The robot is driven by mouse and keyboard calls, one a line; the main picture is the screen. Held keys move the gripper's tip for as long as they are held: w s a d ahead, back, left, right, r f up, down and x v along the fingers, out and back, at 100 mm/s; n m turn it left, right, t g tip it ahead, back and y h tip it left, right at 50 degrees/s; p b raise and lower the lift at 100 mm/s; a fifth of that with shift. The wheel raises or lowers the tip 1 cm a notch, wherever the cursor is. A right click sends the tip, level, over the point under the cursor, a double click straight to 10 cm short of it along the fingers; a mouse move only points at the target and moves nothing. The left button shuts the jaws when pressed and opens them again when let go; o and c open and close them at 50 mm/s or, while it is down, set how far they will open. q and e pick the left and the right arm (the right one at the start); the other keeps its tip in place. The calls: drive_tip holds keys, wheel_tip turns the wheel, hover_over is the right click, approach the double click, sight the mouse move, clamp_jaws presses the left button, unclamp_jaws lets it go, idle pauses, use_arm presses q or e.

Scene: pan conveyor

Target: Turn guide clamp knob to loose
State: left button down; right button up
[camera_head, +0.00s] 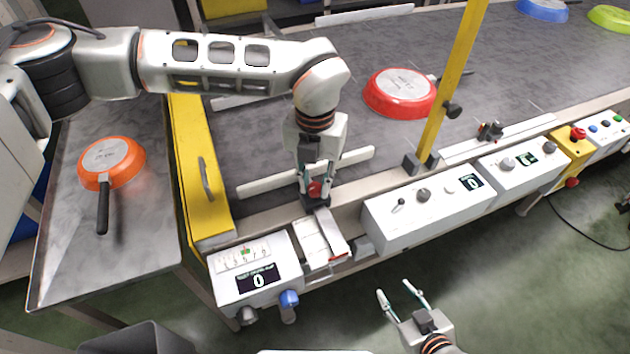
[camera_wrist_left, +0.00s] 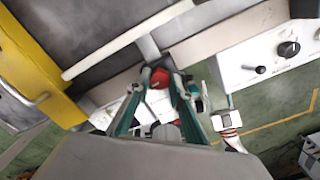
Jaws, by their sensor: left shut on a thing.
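The guide clamp knob (camera_head: 315,189) is a small red knob at the near edge of the conveyor, below a white guide rail. My left gripper (camera_head: 317,194) points down over it and is shut on it. In the left wrist view the red knob (camera_wrist_left: 160,78) sits between the two fingers of my left gripper (camera_wrist_left: 158,88). The fingers hide part of the knob, and I cannot tell its turn position. My right gripper (camera_head: 403,296) is open and empty, low in front of the control boxes.
White guide rails (camera_head: 345,160) cross the grey belt (camera_head: 260,130). A red pan (camera_head: 400,92) lies on the belt; an orange pan (camera_head: 111,162) lies on the left table. Control boxes (camera_head: 430,210) line the front, with a yellow post (camera_head: 450,90) behind.

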sight(315, 187)
use_arm(q)
drive_tip(key=shift+w+r, duration=0.1)
drive_tip(key=c, duration=1.8)
unclamp_jaws()
drive_tip(key=shift+o, duration=0.2)
wheel_tip(315, 187, up, 12)
